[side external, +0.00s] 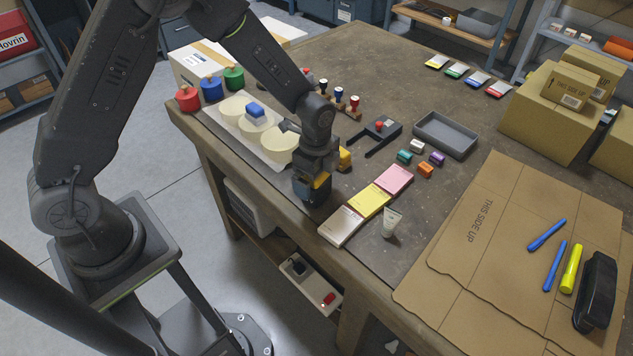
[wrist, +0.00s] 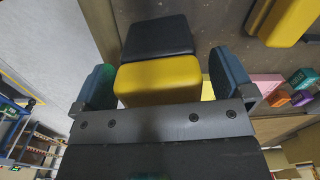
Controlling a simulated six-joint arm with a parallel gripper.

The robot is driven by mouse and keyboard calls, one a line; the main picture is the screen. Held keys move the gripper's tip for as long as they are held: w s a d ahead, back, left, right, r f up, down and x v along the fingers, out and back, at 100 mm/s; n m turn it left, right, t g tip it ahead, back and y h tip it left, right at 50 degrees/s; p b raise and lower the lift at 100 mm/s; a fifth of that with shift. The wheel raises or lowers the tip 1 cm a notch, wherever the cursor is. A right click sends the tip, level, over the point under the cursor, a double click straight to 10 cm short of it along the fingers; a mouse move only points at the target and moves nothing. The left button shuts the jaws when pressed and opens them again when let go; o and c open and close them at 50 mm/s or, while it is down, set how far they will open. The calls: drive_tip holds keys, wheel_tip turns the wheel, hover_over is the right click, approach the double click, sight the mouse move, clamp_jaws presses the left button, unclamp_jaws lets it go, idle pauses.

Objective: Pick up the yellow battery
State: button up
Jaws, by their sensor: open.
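The yellow battery (wrist: 158,82), a yellow block with a black part beyond it, lies between the two fingers of my gripper (wrist: 162,88) in the wrist view. Small gaps show beside it, so the fingers stand apart around it. In the side view, my gripper (side external: 312,190) points down at the table's near edge, left of the coloured pads. A bit of yellow (side external: 321,181) shows between its fingers, and the rest of the battery is mostly hidden there. A second yellow thing (side external: 344,158) stands just behind my gripper; it also shows in the wrist view (wrist: 290,20).
White, yellow and pink pads (side external: 370,200) lie right of my gripper, with a small tube (side external: 391,221) beside them. A white tray (side external: 225,118) with cream discs lies to the left. Several small coloured blocks (side external: 425,170) lie near a grey tray (side external: 447,147).

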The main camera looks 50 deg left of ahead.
drive_tip(key=c, duration=1.2)
drive_tip(key=shift+c, duration=0.4)
drive_tip(key=shift+r, duration=0.15)
